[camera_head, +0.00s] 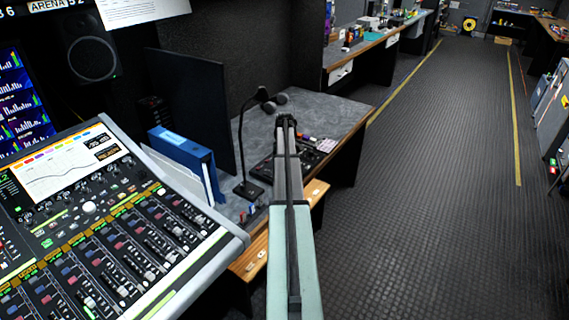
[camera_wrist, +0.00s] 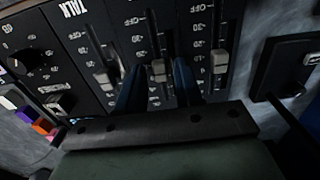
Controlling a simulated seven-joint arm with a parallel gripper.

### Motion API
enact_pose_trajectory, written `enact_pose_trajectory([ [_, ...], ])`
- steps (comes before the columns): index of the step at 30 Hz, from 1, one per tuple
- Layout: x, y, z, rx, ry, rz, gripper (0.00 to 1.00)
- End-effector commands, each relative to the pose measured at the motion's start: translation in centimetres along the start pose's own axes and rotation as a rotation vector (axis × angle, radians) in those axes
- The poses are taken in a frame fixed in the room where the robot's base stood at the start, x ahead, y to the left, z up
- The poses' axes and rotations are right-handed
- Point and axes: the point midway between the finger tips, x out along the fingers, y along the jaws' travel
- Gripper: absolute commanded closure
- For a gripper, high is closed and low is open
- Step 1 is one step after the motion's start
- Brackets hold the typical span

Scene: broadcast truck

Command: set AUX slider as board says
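In the wrist view, a dark panel (camera_wrist: 85,40) carries three sliders with grey knobs, left (camera_wrist: 107,77), middle (camera_wrist: 158,71) and right (camera_wrist: 220,62), beside scales marked OFF, -30 and -20. No AUX label is readable. My gripper (camera_wrist: 158,80) is open, its blue fingers on either side of the middle knob, with a gap visible; contact cannot be told. In the head view, a dark control panel (camera_head: 318,158) lies on the grey desk, partly behind my arm, and my fingers are not distinguishable. No board with a readable slider setting shows; a white sheet (camera_head: 145,8) is cut off at the top.
A gooseneck microphone (camera_head: 245,150) stands just left of my arm. Blue binders (camera_head: 186,160) and a large mixing console (camera_head: 110,235) are farther left. In the wrist view, a knob (camera_wrist: 17,67) and small coloured blocks (camera_wrist: 42,127) are at left.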

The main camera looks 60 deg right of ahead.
Motion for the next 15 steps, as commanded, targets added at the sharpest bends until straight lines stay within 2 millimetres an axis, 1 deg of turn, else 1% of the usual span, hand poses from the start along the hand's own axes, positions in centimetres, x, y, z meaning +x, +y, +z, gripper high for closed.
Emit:
enact_pose_trajectory([
  [1,-0.01,0.00,0.00,0.000,0.000,0.000,0.70],
  [2,-0.01,-0.01,0.00,0.000,0.000,0.000,0.73],
  [10,-0.02,-0.01,0.01,0.000,0.000,0.000,0.99],
  [11,-0.02,-0.01,0.00,0.000,0.000,0.000,1.00],
  [15,-0.02,-0.01,0.00,0.000,0.000,0.000,1.00],
])
